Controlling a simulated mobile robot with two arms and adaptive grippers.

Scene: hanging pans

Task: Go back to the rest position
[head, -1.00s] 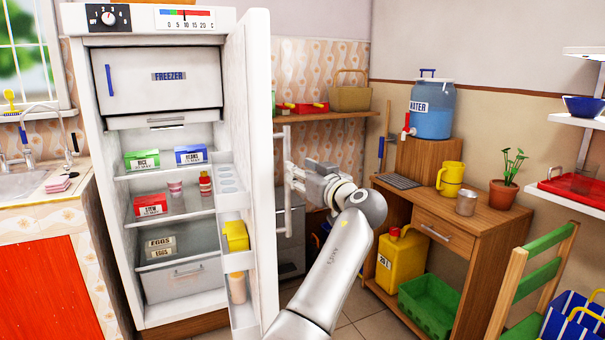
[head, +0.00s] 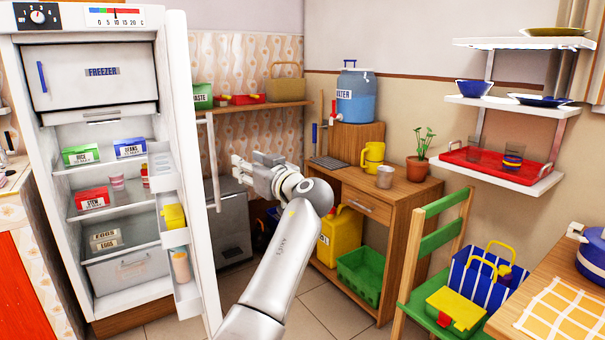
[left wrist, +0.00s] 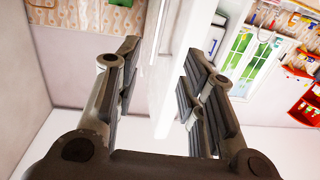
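My left gripper (head: 238,168) is in the middle of the head view, pointing left toward the fridge door (head: 187,150). In the left wrist view the gripper (left wrist: 165,65) has its fingers wide apart with nothing held. The white door shows beyond and between them. The fridge door stands open, with its long vertical handle (head: 213,160) left of my fingertips, and a gap shows between them. My right gripper is in neither view.
The fridge holds boxes and cups. Right of my arm stand a wooden desk (head: 375,205) with a yellow mug (head: 372,158), a green chair (head: 432,240) and a table (head: 560,270). Wall shelves (head: 520,110) hang at right. Tiled floor (head: 310,310) is free beside the desk.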

